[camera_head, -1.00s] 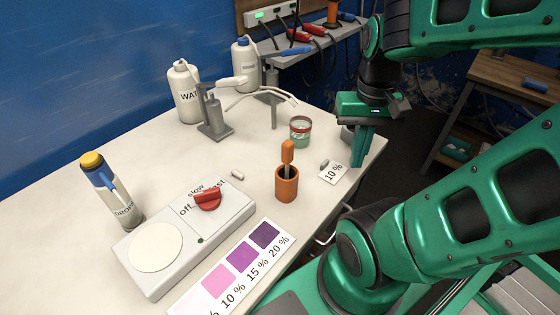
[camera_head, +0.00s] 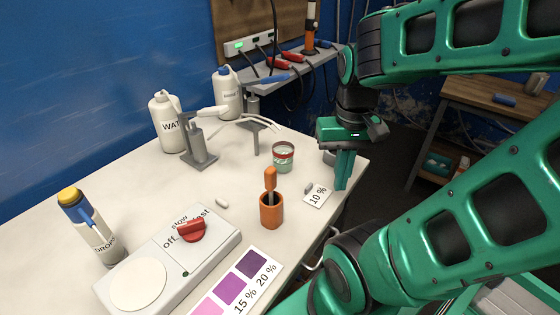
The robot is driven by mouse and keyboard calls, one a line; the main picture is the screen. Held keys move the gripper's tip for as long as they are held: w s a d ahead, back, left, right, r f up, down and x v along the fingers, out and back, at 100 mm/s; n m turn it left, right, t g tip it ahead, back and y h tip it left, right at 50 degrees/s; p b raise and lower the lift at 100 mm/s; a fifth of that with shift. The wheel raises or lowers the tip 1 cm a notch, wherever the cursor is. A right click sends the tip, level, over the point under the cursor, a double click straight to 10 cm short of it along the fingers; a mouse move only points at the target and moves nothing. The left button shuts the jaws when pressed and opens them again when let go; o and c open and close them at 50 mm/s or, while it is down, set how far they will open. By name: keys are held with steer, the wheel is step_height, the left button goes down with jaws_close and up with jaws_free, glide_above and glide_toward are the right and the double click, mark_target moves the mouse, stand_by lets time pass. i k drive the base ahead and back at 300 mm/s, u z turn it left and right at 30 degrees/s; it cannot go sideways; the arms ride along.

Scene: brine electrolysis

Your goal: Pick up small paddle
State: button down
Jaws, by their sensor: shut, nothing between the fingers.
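An orange-handled tool, which looks like the small paddle (camera_head: 270,180), stands upright in an orange cup (camera_head: 271,212) on the white table. Its lower end is hidden inside the cup. My gripper (camera_head: 341,186) points down near the table's right edge, to the right of the cup and apart from it. Its green fingers are shut and hold nothing. A card marked 10 % (camera_head: 318,196) lies between the cup and my gripper, with a small grey capsule-shaped piece (camera_head: 308,188) by it.
A glass jar (camera_head: 283,157) stands behind the cup. A stirrer plate (camera_head: 170,262) with a red knob and a purple colour chart (camera_head: 234,288) lie at the front left. Bottles (camera_head: 168,122) and a grey stand (camera_head: 198,145) are at the back. My arm fills the right side.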

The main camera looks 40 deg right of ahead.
mark_target(271, 173)
steer(key=k, duration=1.3)
steer(key=z, duration=0.25)
steer(key=i, duration=0.8)
steer(key=u, duration=0.25)
